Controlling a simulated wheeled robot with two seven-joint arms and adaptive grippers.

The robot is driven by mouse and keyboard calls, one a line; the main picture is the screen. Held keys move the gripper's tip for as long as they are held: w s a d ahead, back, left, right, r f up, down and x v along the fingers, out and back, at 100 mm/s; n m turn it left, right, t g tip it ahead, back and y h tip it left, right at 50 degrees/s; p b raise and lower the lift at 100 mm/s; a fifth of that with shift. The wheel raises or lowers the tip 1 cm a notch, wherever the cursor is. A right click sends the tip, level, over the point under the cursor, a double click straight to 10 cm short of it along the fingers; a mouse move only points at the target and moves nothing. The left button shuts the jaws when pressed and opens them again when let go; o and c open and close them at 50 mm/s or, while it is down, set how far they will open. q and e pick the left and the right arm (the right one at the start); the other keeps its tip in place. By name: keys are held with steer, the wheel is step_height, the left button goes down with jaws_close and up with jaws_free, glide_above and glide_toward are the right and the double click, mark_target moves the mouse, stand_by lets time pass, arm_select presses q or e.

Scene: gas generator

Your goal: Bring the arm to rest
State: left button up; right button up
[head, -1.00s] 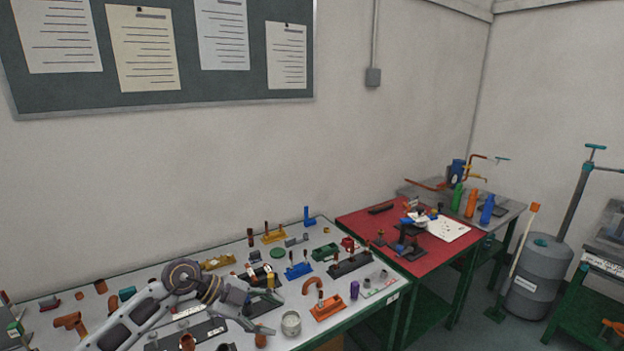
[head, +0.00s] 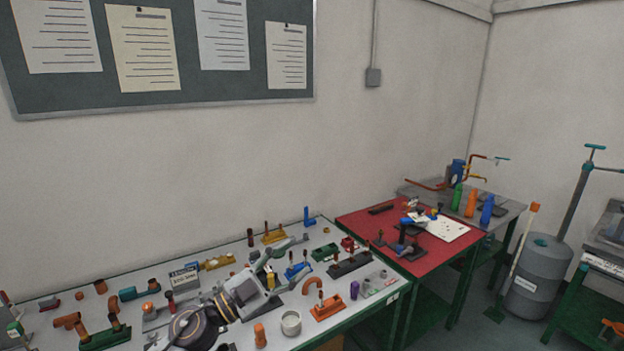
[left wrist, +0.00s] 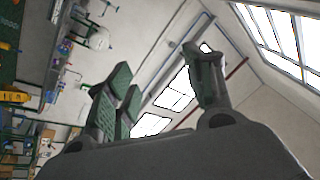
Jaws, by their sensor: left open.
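My left gripper (head: 282,263) is over the white-topped table (head: 232,251) in the head view. It points away towards the far right, with its fingers spread and nothing between them. My left arm comes up from the bottom edge and hides part of the tabletop. In the left wrist view the gripper (left wrist: 165,85) shows two separated fingers with greenish pads. Behind them are wall and bright windows. My right gripper is not in view.
Several small parts crowd the table, among them a blue block (head: 298,271), an orange block (head: 328,307) and a metal cup (head: 291,323). A red-topped table (head: 360,222) stands to the right. A grey drum (head: 541,277) stands beyond it.

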arm_select(q)
steer(key=w+a+f+n+t+y, duration=0.1)
steer(key=a+f+n+t+y, duration=0.25)
steer(key=a+n+y, duration=0.4)
steer(key=w+a+f+n+t+y, duration=0.1)
steer(key=a+f+n+t+y, duration=0.25)
steer(key=a+n+y, duration=0.35)
step_height(320, 180, down, 6)
steer(key=s+a+f+n+g+y, duration=0.1)
steer(key=s+a+n+g+y, duration=0.1)
steer(key=a+n+g+y, duration=0.15)
steer(key=s+f+m+g, duration=0.1)
steer(key=s+f+g, duration=0.5)
steer(key=s+f, duration=0.4)
steer(key=s+f+m+g, duration=0.1)
steer(key=s+f+g, duration=0.55)
steer(key=s, duration=0.65)
step_height(320, 180, down, 33)
steer(key=s, duration=0.2)
steer(key=s+a+f+g, duration=0.2)
steer(key=s+a+f, duration=0.1)
steer(key=s+f, duration=1.7)
steer(key=s, duration=0.3)
steer(key=shift+a+f, duration=0.15)
steer(key=shift+f, duration=0.2)
